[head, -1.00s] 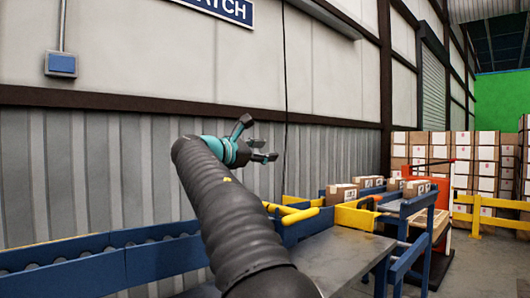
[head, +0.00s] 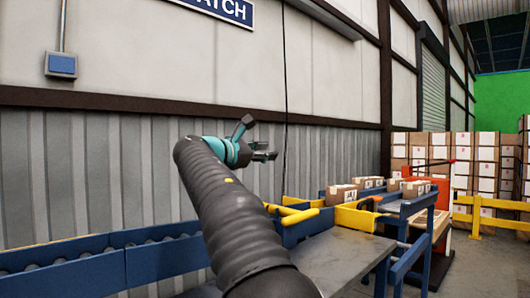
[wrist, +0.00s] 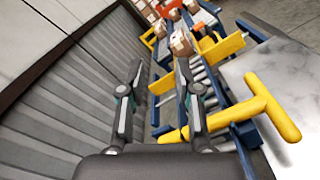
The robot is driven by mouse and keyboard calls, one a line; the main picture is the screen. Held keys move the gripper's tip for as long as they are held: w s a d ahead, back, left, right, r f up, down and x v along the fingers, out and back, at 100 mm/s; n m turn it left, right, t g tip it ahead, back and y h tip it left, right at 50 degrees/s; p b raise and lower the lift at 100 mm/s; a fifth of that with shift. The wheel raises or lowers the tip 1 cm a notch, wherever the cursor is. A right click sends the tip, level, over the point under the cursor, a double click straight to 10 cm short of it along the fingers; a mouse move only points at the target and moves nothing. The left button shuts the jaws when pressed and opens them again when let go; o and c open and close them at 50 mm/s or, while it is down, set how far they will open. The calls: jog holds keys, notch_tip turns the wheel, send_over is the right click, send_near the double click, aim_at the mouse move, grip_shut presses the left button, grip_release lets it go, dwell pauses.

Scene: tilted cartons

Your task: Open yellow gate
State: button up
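A yellow bar with a thick cross handle (head: 300,216) sits at the near end of the blue conveyor. It also shows at the right of the wrist view (wrist: 268,103). A yellow panel (head: 356,216) stands across the conveyor beyond it, and shows in the wrist view (wrist: 222,48) too. I cannot tell which of these yellow parts is the gate. My gripper (head: 262,139) is raised above and left of the bar, near the wall, touching nothing. Its two fingers are spread apart and empty in the wrist view (wrist: 156,84).
Several cartons (head: 341,194) lie on the conveyor past the panel. A grey metal table (head: 340,255) is in front, right of the bar. A blue roller conveyor (head: 62,270) runs left along the corrugated wall. A yellow rail (head: 476,212) and stacked cartons (head: 474,160) stand at the right.

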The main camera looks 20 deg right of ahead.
jog(key=shift+o, duration=0.5)
jog(key=v, duration=1.2)
